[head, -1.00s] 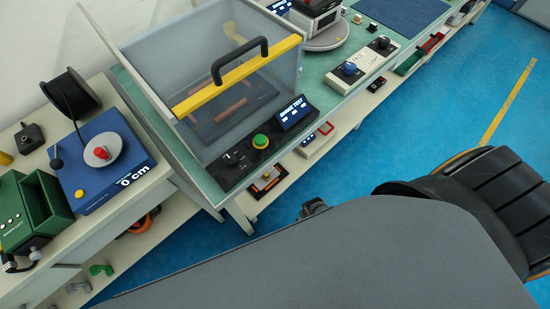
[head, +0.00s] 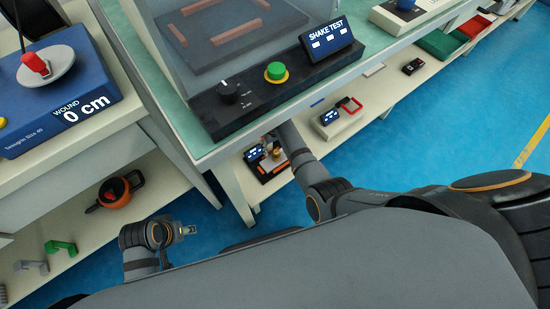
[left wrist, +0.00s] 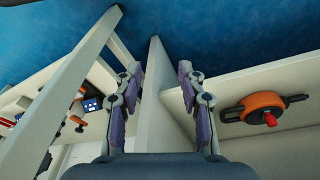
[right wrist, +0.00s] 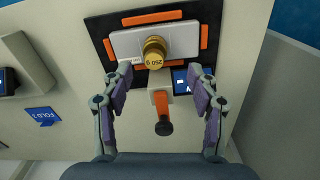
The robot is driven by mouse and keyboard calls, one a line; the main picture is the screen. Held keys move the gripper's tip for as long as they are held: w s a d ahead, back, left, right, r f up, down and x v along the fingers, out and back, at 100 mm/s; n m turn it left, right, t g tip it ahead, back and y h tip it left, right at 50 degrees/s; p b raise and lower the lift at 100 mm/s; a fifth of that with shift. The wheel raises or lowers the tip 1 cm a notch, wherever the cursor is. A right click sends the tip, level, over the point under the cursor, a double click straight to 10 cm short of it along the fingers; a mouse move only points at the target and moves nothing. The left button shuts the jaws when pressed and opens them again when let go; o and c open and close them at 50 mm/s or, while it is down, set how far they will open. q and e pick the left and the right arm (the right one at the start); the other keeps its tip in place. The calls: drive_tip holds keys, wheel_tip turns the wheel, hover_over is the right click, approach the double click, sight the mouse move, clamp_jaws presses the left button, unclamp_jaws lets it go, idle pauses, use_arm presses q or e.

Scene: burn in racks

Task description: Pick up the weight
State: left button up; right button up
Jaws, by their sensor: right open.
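A brass weight marked 250 g (right wrist: 154,52) stands on a light plate (right wrist: 185,40) inside a dark panel with orange bars, on the lower shelf. In the head view the weight (head: 276,153) is small and partly hidden by my right arm. My right gripper (right wrist: 160,74) is open, its fingers apart to either side and just short of the weight, which is not gripped. My left gripper (left wrist: 161,76) is open and empty; in the head view it hangs over the floor in front of the left shelf.
The table edge (head: 230,145) overhangs the shelf. An orange round device (left wrist: 262,107) sits on the left shelf. A table leg (head: 232,195) stands nearby.

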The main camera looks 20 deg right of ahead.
sight(276, 152)
drive_tip(key=shift+f, duration=0.4)
drive_tip(key=f+b, duration=0.2)
drive_tip(key=f, duration=0.1)
drive_tip(key=f+b, duration=0.1)
drive_tip(key=f, duration=0.1)
drive_tip(key=shift+d, duration=0.4)
drive_tip(key=shift+f, duration=0.15)
use_arm(q)
drive_tip(key=f, duration=0.1)
drive_tip(key=d+f+t, duration=0.1)
drive_tip(key=w+f+t, duration=0.1)
drive_tip(key=f, duration=0.1)
drive_tip(key=shift+d+h, duration=0.25)
drive_tip(key=shift+h, duration=0.15)
drive_tip(key=shift+f, duration=0.1)
use_arm(e)
clamp_jaws()
